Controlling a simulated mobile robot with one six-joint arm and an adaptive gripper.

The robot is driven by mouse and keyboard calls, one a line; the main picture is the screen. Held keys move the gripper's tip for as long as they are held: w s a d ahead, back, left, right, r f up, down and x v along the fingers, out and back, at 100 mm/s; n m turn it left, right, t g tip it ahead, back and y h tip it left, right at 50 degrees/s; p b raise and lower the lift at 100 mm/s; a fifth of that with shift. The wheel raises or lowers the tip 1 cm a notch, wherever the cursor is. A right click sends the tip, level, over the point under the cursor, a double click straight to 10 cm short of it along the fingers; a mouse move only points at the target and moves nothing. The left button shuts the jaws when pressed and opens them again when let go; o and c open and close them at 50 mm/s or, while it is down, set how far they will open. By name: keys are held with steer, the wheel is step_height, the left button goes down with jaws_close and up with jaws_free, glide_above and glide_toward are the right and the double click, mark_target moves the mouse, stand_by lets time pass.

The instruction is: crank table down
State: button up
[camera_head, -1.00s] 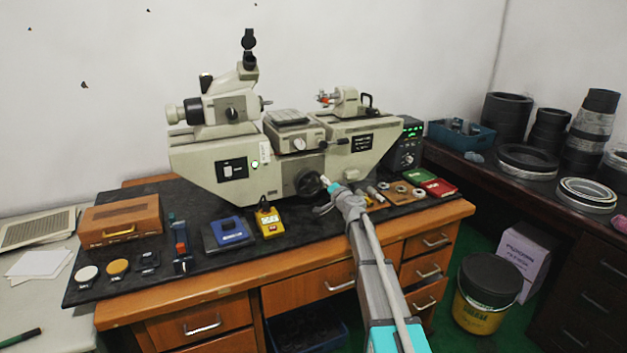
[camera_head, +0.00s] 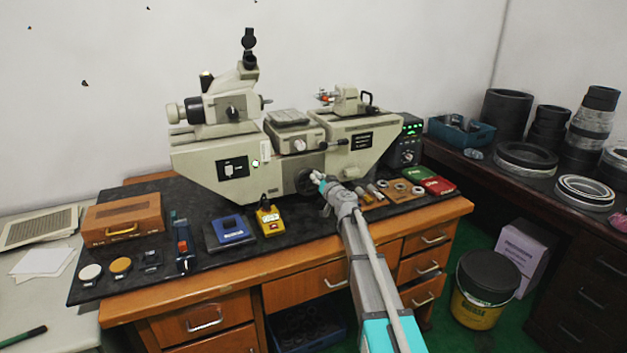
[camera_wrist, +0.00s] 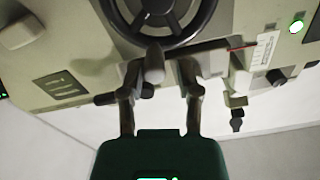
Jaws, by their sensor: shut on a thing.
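The measuring machine (camera_head: 215,165) is a beige instrument on the desk. Its table (camera_head: 290,118), a small flat ribbed plate, sits at the middle above the front wheel. The black handwheel (camera_head: 304,183) is low on the machine's front and partly hidden by my gripper (camera_head: 320,181).
A yellow device (camera_head: 269,221) and a blue device (camera_head: 229,232) lie left of my arm on the dark mat (camera_head: 200,268). Small rings and red and green boxes lie to its right. A digital readout (camera_head: 408,145) stands at the machine's right end.

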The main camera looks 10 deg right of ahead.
steer(key=a+n, duration=0.1)
steer(key=n, duration=0.2)
steer(key=shift+s+a+n, duration=0.3)
steer(key=shift+a+n, duration=0.05)
steer(key=shift+n, duration=0.05)
steer(key=v, duration=0.8)
steer(key=shift+s+d, duration=0.15)
steer(key=shift+s, duration=0.05)
steer(key=shift+r, duration=0.1)
stand_by(0.4)
steer(key=s+a+f+g+y+p, duration=0.1)
steer(key=s+a+f+g+p, duration=0.15)
steer(key=s, duration=0.35)
steer(key=s+a+f+n+g+p, duration=0.1)
steer(key=s+a+g+p, duration=0.1)
steer(key=s+g, duration=0.3)
steer(key=s+a+f+g+y+p, duration=0.1)
steer(key=s+a+f+g+p, duration=0.15)
steer(key=s, duration=0.45)
steer(key=s+d+f+m+g+h+p, duration=0.1)
steer(key=s+d+m+g+h, duration=0.2)
steer(key=s, duration=0.6)
steer(key=s+d+f+m+g+h+p, duration=0.1)
steer(key=s+d+g+h, duration=0.3)
steer(key=s, duration=0.5)
steer(key=shift+d+f+m+h+p, duration=0.15)
steer(key=shift+d+m+h+p, duration=0.15)
steer(key=shift+d+m+p, duration=0.55)
